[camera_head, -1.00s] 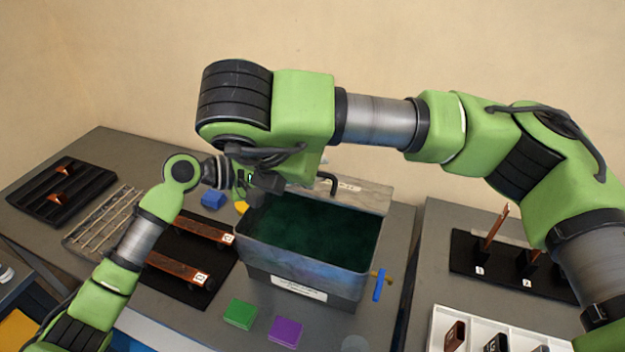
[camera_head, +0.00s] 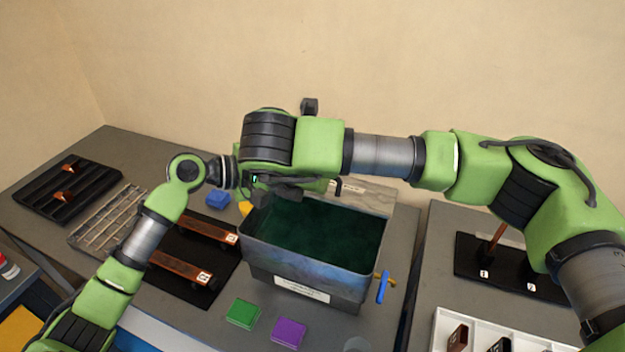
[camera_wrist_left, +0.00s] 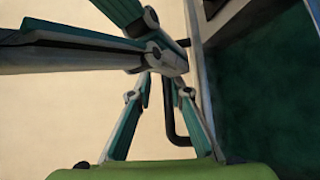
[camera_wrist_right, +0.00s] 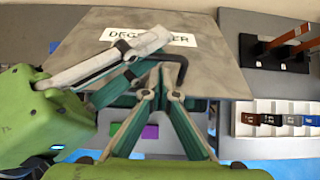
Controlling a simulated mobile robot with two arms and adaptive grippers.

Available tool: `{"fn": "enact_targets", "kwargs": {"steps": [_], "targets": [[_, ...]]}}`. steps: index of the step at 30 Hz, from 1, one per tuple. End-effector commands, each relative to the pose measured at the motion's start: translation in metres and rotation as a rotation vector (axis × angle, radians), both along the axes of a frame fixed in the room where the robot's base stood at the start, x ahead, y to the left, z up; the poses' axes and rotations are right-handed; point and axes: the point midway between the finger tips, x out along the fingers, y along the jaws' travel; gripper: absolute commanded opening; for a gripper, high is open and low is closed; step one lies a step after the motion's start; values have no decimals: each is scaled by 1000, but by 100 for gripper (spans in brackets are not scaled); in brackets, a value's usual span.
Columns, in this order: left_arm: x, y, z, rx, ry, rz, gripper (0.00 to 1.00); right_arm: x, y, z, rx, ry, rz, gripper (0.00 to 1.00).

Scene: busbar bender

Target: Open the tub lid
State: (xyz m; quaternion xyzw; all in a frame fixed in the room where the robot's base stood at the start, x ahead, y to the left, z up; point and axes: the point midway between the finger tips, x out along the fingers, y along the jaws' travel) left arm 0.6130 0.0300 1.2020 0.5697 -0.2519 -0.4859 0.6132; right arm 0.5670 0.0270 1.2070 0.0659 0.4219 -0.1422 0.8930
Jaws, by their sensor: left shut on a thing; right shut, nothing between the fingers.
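The grey tub (camera_head: 300,262) stands open on the table, with dark green liquid inside. Its lid (camera_head: 372,197) is raised at the back of the tub. The black lid handle (camera_head: 338,187) shows above the back rim. In the right wrist view the lid (camera_wrist_right: 215,65) bears a white label, partly covered by gripper fingers. In the left wrist view my left gripper (camera_wrist_left: 162,76) appears closed on the handle (camera_wrist_left: 168,115); the exact contact is partly hidden. My right gripper (camera_wrist_right: 160,78) is shut and empty, crossing close to the left one. In the head view my right arm hides much of both.
Copper bars (camera_head: 180,268) lie on a black mat left of the tub. Green (camera_head: 243,312) and purple (camera_head: 289,332) blocks lie in front. A blue-handled valve (camera_head: 383,287) sticks out on the right. A black rack (camera_head: 66,190) stands far left.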

Motion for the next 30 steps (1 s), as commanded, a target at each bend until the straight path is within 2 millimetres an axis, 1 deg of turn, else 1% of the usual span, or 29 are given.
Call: {"fn": "enact_targets", "kwargs": {"steps": [1, 7, 13, 20, 21, 30], "targets": [[7, -2, 20, -39, -32, 17, 0, 0, 0, 0, 0, 0, 0, 0], [7, -2, 20, -39, -32, 17, 0, 1, 0, 2, 2, 3, -1, 0], [7, -2, 20, -39, -32, 17, 0, 11, -3, 14, 19, 53, -2, 0], [7, -2, 20, -39, -32, 17, 0, 10, -3, 15, 19, 57, 1, 0], [7, -2, 20, -39, -32, 17, 15, 10, -3, 15, 19, 57, 1, 0], [7, -1, 16, -37, -24, 19, 15, 10, -3, 14, 19, 57, 1, 0]]}}
